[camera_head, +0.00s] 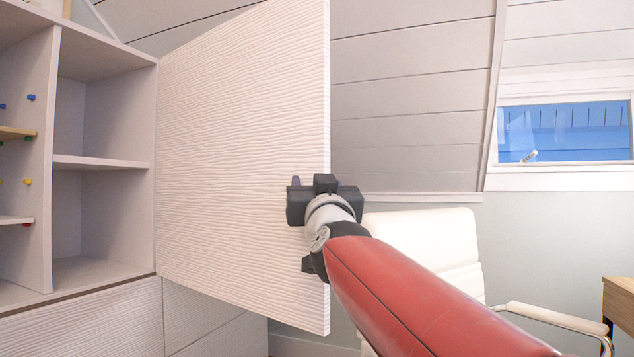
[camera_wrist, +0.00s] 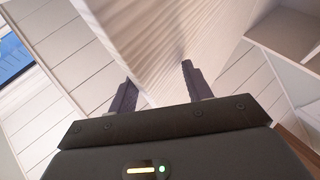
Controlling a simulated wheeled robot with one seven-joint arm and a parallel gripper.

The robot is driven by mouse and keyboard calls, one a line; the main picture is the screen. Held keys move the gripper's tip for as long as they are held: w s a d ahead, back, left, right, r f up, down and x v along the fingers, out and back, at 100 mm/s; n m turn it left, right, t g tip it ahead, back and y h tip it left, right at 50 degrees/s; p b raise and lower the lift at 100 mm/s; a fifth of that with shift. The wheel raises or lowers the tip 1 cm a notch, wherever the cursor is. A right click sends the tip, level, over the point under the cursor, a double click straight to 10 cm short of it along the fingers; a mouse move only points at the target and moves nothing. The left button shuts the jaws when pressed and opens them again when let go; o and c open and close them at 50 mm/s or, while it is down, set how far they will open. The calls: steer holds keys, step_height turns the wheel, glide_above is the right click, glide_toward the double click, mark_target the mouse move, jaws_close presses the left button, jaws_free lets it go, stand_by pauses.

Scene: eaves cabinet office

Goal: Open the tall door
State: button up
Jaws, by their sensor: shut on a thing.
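The tall door (camera_head: 240,150) is a pale panel with a wavy grain. It stands swung out from the cabinet, hinged on its left side, with the shelves beside it exposed. My gripper (camera_head: 322,190) is at the door's free right edge, a little below mid-height. In the wrist view the door (camera_wrist: 165,35) runs between the two dark fingers of my gripper (camera_wrist: 157,73), one on each side of it. The gripper is shut on the door's edge. Part of that edge is hidden behind the gripper in the head view.
The open cabinet (camera_head: 105,160) with shelves stands at left, with small coloured pegs in its side panel. Lower fronts (camera_head: 205,315) lie below the door. A white armchair (camera_head: 430,245) stands close behind my arm, and a wooden desk (camera_head: 618,300) is at far right.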

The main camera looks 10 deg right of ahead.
steer(key=shift+d+v, duration=0.15)
steer(key=shift+v, duration=0.75)
steer(key=shift+d+v, duration=0.15)
steer(key=shift+v, duration=0.75)
steer(key=shift+d+v, duration=0.2)
steer(key=shift+v, duration=0.65)
